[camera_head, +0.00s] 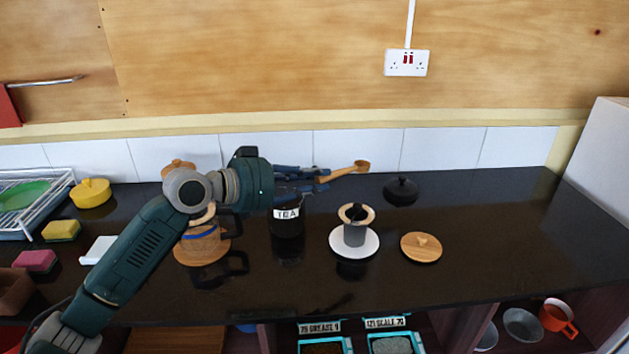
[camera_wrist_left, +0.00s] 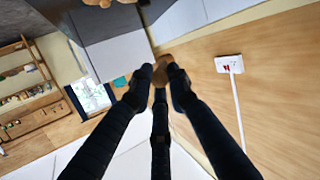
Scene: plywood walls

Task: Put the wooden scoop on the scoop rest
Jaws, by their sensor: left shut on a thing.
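My left gripper (camera_head: 322,180) is shut on the wooden scoop (camera_head: 358,168), above the back of the dark counter. The scoop's bowl end sticks out to the right of the fingers, and the fingers hide part of its handle. In the left wrist view the brown scoop (camera_wrist_left: 174,52) shows at the tips of the dark fingers (camera_wrist_left: 160,75). No scoop rest can be named for certain. My right gripper is not in view.
A dark TEA canister (camera_head: 287,224) stands below the gripper. A black lid (camera_head: 400,190) and a wooden lid (camera_head: 421,248) lie to the right. A mug (camera_head: 203,246) on a wooden disc stands left. The counter's right part (camera_head: 510,235) is clear.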

